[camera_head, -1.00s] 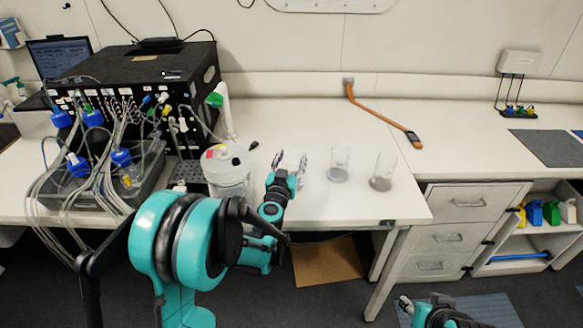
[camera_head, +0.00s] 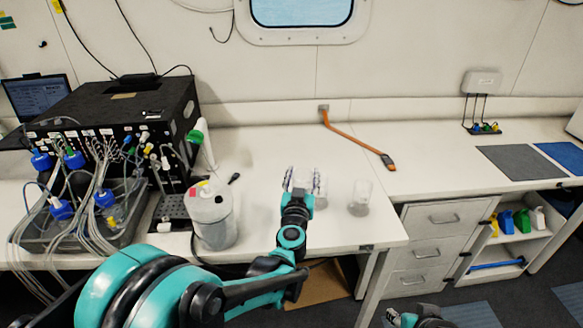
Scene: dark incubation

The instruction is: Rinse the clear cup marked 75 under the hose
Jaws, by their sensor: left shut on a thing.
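Two clear cups stand on the white bench. My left gripper (camera_head: 303,180) is at the left cup (camera_head: 319,185), shut on it; the fingers partly hide the cup. The other clear cup (camera_head: 360,198) stands free just to the right, with greyish contents or a grey base. The mark 75 is not legible on either cup. An orange hose-like line (camera_head: 350,140) runs from the back wall over the bench and ends in a dark tip. My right gripper (camera_head: 412,318) shows only partly at the bottom edge, away from the bench top.
A white canister (camera_head: 212,218) stands left of my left gripper. A black instrument (camera_head: 120,115) with tubes and blue-capped bottles fills the left of the bench. Grey (camera_head: 515,162) and blue mats lie at the right. The bench between the cups and the orange line is clear.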

